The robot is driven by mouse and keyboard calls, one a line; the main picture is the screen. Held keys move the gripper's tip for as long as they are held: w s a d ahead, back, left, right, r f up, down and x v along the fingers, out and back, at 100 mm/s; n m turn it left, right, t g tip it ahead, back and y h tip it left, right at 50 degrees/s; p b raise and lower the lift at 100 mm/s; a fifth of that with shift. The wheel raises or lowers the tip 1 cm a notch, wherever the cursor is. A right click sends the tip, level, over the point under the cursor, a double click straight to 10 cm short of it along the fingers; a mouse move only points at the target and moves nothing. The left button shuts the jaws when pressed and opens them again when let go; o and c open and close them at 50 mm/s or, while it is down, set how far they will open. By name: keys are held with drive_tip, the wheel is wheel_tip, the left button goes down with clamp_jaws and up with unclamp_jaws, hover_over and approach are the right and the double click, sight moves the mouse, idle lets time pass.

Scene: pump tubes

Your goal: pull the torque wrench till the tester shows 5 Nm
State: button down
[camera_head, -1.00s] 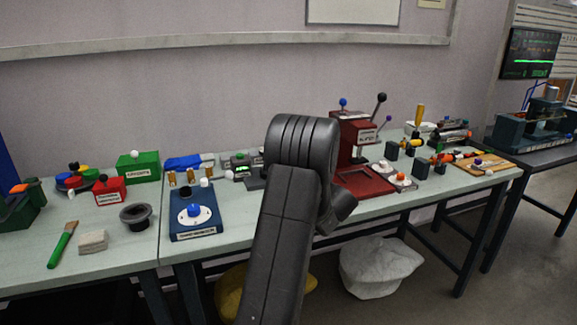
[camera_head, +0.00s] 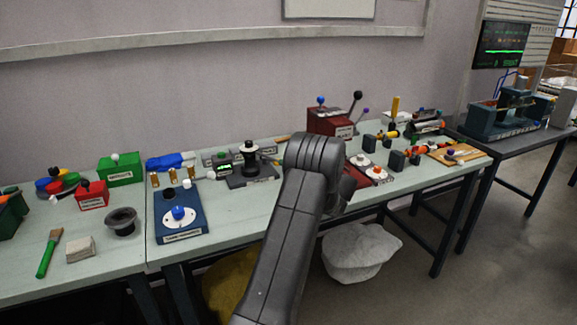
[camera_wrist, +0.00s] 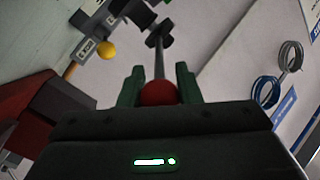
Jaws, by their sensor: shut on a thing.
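My gripper (camera_wrist: 158,92) shows in the wrist view with its two green fingers shut on a red ball (camera_wrist: 158,93). The ball sits at the end of a dark rod, which looks like the torque wrench (camera_wrist: 158,62). The rod runs up to a dark fitting (camera_wrist: 160,33). In the head view my arm hides the gripper and the ball. A dark grey unit with a small green display, perhaps the tester (camera_head: 222,165), stands left of my arm. Its reading is too small to make out. A black upright part on a dark base (camera_head: 250,172) stands beside it.
The red press (camera_head: 328,122) with levers stands just behind and right of my arm. A blue unit (camera_head: 180,218) lies to the left, with a black cup (camera_head: 122,220) beyond. A white sack (camera_head: 358,248) lies under the bench. The bench front between is fairly clear.

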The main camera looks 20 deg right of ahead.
drive_tip(key=shift+d+r, duration=0.15)
drive_tip(key=shift+r, duration=0.1)
drive_tip(key=c, duration=1.2)
unclamp_jaws()
drive_tip(key=shift+w, duration=0.1)
drive_tip(key=shift+c, duration=0.2)
drive_tip(key=shift+o, duration=0.8)
drive_tip(key=shift+d+f, duration=0.1)
drive_tip(key=shift+f, duration=0.05)
drive_tip(key=b+v, duration=0.1)
drive_tip(key=v, duration=1.2)
drive_tip(key=shift+s, duration=0.35)
